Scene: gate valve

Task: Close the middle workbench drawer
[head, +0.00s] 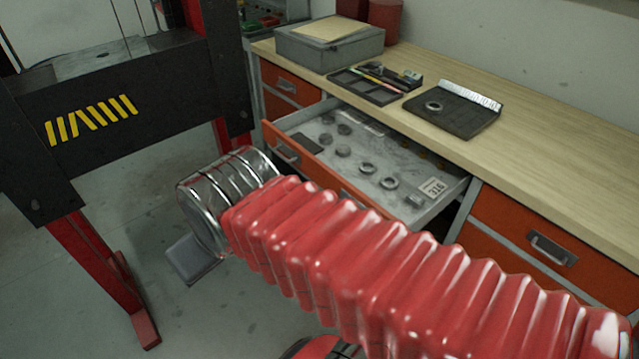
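The middle drawer (400,190) of the workbench (560,150) stands pulled out. It has an orange front (330,172) with a metal handle (287,153) at its left end; my red arm hides part of the front. Inside lie several dark and metal round parts, a dark flat piece and a tag reading 316. My arm reaches from the lower right across the picture, ending in a ribbed metal wrist left of the drawer front. A grey block below the wrist seems to be part of my gripper (192,260). Its fingers do not show clearly, and I see no contact with the drawer.
Closed orange drawers flank the open one, left (285,85) and right (550,245). On the bench top are a grey box (330,45), a dark tray of pens (372,85) and a black pad (452,110). A black and red frame (110,115) stands at left.

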